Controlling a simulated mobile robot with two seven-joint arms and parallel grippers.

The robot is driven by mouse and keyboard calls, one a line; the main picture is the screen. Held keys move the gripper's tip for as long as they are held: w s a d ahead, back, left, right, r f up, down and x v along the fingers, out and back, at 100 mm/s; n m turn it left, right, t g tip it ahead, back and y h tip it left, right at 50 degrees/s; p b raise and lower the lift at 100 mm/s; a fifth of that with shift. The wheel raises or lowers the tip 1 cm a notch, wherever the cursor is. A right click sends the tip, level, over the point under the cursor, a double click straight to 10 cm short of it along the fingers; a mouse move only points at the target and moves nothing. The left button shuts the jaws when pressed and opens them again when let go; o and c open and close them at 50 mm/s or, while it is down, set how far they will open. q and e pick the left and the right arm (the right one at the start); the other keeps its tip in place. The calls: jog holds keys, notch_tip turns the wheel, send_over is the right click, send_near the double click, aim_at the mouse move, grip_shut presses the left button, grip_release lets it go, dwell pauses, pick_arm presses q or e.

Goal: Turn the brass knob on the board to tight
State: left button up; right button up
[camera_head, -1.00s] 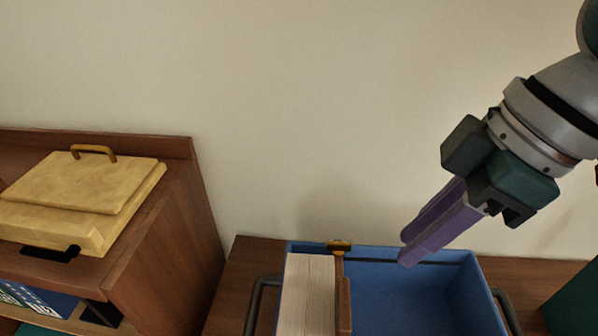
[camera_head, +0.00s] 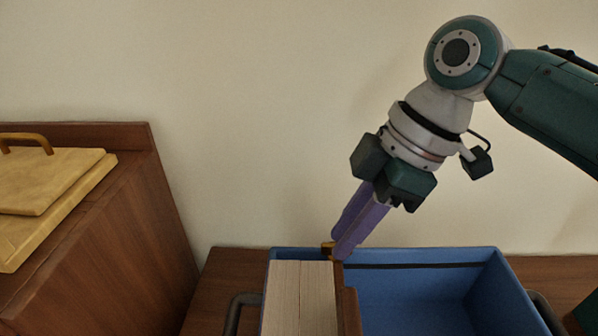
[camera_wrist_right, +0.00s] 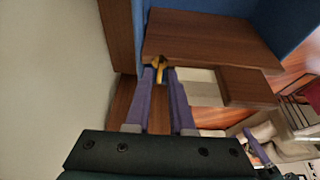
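The brass knob (camera_head: 327,248) sits at the top of the far end of the wooden board (camera_head: 350,312), which stands in the blue crate. My right gripper (camera_head: 338,248) points down and left with its purple fingertips at the knob, partly covering it. In the right wrist view the knob (camera_wrist_right: 160,69) lies between the two fingertips (camera_wrist_right: 160,76). A gap shows between the fingers; contact with the knob is not clear. A small purple piece at the lower right of that view (camera_wrist_right: 257,147) looks like a finger of my left gripper, whose opening does not show.
Pale book blocks (camera_head: 300,298) stand left of the board in the blue crate (camera_head: 480,262). The crate's right part is empty. A dark handle (camera_head: 232,314) sticks out at its left. A wooden cabinet (camera_head: 150,225) with a yellow lidded box (camera_head: 55,185) stands at left.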

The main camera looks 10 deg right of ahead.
jog(key=shift+a+f, duration=0.2)
jog(key=shift+f, duration=0.25)
jog(key=shift+c, duration=0.3)
grip_shut()
